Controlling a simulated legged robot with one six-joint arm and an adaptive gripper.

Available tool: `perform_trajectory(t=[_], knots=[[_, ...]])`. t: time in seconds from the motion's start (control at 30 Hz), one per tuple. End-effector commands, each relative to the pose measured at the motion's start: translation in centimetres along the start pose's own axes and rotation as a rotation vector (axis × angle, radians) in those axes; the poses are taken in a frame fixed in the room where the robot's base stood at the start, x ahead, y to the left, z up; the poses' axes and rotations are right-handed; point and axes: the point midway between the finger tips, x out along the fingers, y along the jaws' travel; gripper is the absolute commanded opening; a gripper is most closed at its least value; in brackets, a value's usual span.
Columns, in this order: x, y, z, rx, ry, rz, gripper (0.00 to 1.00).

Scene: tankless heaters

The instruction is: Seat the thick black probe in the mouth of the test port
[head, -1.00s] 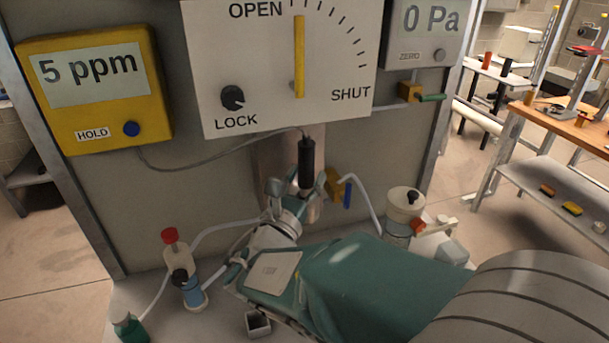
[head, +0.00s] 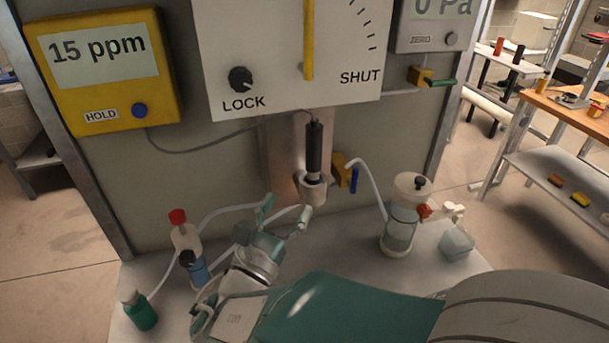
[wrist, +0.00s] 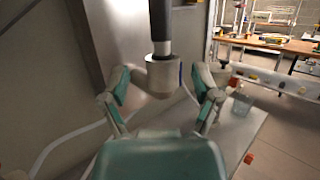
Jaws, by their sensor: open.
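The thick black probe (head: 315,148) stands upright with its lower end in the mouth of the grey cylindrical test port (head: 313,191). A thin cable leaves its top. In the wrist view the probe (wrist: 160,22) enters the top of the port (wrist: 163,76); how deep it sits is hidden. My gripper (head: 286,212) is open and empty, below and in front of the port. In the wrist view its teal and white fingers (wrist: 164,92) are spread wide to either side of the port, apart from the probe.
The yellow meter (head: 106,68) reads 15 ppm. A red-capped bottle (head: 187,245), a green bottle (head: 138,309) and a clear jar (head: 401,230) stand on the bench with hoses. A yellow valve with a blue handle (head: 347,172) is right of the port.

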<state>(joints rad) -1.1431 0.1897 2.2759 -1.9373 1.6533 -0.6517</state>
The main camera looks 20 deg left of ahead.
Motion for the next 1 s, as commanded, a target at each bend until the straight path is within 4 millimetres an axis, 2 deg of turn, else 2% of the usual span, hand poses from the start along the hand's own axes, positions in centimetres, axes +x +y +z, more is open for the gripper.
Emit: perform_trajectory(t=[0.1, 0.2, 0.67, 0.77, 0.87, 0.97, 1.0], knots=[[-1.4, 0.1, 0.0, -0.001, 0.0, 0.002, 0.8], [-1.8, 0.0, 0.0, -0.001, 0.001, 0.0, 0.8], [-1.8, 0.0, 0.0, -0.001, 0.0, -0.001, 0.8], [-1.4, -0.6, -0.1, 0.005, 0.011, -0.019, 0.8], [0.3, -3.4, -0.6, 0.041, 0.07, -0.116, 0.8], [2.5, -8.9, -1.6, 0.125, 0.18, -0.305, 0.8], [3.2, -11.5, -2.1, 0.175, 0.229, -0.396, 0.8]])
